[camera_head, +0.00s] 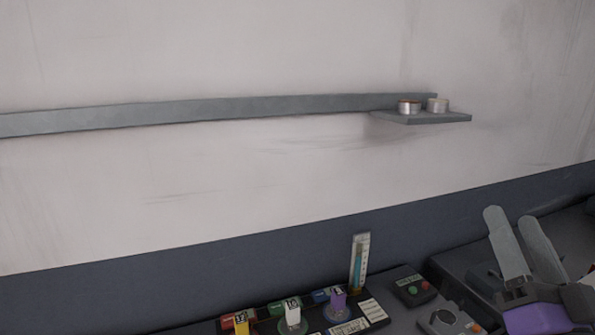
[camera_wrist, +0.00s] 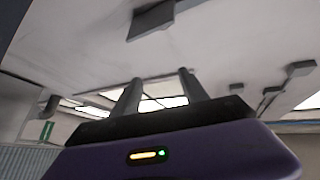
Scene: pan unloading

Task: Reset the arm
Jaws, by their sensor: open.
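My gripper (camera_head: 524,247) is at the lower right of the head view, with its two grey fingers pointing up and apart. It is open, and nothing shows between the fingers. In the wrist view, the gripper (camera_wrist: 159,84) shows two dark fingers standing up from a purple body, apart and empty, against the ceiling. Most of my arm is out of view.
A grey wall shelf (camera_head: 420,119) holds two small round tins (camera_head: 409,107). Below stands a bench with a dark rack (camera_head: 374,312) of coloured labelled items, an upright thermometer-like strip (camera_head: 359,263) and a button box (camera_head: 414,289). The wall above is bare.

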